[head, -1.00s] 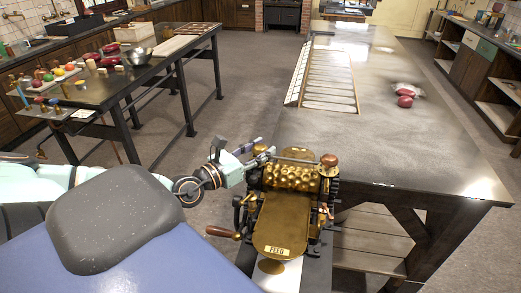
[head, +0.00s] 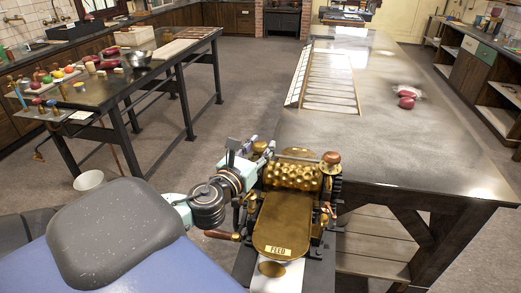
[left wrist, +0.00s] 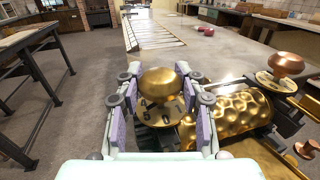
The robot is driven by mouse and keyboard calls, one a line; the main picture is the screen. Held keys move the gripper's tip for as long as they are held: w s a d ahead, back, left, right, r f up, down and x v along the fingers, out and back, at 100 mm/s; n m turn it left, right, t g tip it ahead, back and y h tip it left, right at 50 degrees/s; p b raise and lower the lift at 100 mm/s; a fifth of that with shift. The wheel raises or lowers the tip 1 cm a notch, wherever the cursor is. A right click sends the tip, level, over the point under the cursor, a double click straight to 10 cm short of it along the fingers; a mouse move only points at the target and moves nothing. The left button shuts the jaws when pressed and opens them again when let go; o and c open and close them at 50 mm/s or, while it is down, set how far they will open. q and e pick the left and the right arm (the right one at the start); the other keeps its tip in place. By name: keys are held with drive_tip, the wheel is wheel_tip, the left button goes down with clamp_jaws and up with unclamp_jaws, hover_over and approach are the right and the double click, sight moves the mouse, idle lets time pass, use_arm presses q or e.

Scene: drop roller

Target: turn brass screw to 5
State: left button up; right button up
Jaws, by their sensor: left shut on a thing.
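The drop roller is a brass machine with a dimpled roller (head: 292,176) and a feed plate (head: 283,222) marked FEED. In the left wrist view the brass screw (left wrist: 158,84) has a round knob above a numbered dial (left wrist: 160,112). The digits 4, 5, 0 and 1 show partly on the dial; I cannot tell the pointer reading. My left gripper (head: 259,149) is at the machine's far left corner, its padded fingers on both sides of the screw, shut on it. My right gripper is out of view.
A copper knob (head: 331,158) with its own dial stands at the roller's other end. A wooden-handled crank (head: 222,235) sticks out left. The long metal table (head: 400,135) behind holds a slatted tray (head: 330,78) and red sweets (head: 407,97). A white bucket (head: 89,181) stands on the floor.

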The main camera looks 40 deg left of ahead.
sight(256, 153)
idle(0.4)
use_arm(q)
drive_tip(key=o, duration=1.2)
drive_tip(key=shift+s, duration=0.1)
drive_tip(key=shift+v, duration=3.7)
drive_tip(key=shift+f, duration=0.1)
